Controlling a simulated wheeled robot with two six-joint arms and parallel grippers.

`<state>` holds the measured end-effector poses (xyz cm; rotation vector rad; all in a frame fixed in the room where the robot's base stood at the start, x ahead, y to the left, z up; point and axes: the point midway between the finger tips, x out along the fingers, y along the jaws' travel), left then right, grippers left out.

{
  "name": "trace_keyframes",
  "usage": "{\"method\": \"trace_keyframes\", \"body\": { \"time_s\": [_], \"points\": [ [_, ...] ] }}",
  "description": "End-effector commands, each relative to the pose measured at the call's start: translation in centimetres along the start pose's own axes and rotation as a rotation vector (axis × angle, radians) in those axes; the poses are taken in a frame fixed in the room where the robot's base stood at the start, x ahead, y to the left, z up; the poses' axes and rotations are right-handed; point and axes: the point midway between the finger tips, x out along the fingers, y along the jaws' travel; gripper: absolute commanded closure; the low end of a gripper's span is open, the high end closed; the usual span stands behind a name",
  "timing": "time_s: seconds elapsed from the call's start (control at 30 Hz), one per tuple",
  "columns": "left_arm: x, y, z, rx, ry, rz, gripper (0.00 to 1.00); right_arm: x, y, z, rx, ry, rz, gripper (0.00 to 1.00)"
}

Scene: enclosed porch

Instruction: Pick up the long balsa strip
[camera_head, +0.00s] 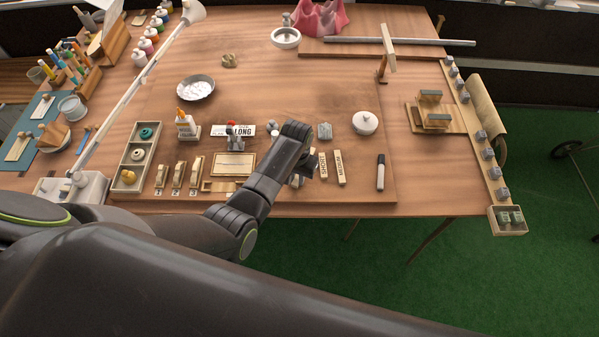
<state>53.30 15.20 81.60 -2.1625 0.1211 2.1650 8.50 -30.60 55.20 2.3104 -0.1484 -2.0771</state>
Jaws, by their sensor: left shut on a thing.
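My left gripper (298,180) is at the front of the wooden table, left of the short and medium strips. My own forearm and wrist cover most of it. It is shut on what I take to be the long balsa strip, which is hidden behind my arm. The strip marked SHORT (323,165) and the strip marked MEDIUM (340,167) lie side by side just right of it. A white card (243,130) with the word LONG stands left of my wrist. My right gripper is not in view.
A black marker (381,172) and a white lidded pot (365,123) are to the right. A lamp arm (128,94) crosses the left side. The table's middle is mostly clear.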

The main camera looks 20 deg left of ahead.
Motion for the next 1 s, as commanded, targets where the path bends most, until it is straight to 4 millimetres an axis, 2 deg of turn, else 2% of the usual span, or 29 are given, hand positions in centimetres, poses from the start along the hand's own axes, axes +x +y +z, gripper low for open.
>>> {"method": "trace_keyframes", "body": {
  "time_s": [0.17,0.4,0.6,0.73,1.0],
  "points": [
    [-2.0,0.0,-0.1,0.000,0.004,0.000,0.98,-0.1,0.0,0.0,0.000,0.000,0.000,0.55],
    [-6.1,0.0,-0.1,0.001,0.006,0.000,0.98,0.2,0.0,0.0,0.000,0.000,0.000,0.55],
    [-8.8,0.0,-0.1,0.001,0.004,0.000,0.98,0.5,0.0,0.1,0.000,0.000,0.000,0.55],
    [-9.6,0.0,-0.1,0.001,0.002,0.000,0.98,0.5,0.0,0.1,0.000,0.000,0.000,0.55],
    [-9.8,0.0,0.0,0.001,0.001,0.000,0.98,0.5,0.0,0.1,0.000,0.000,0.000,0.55]
  ]
}}
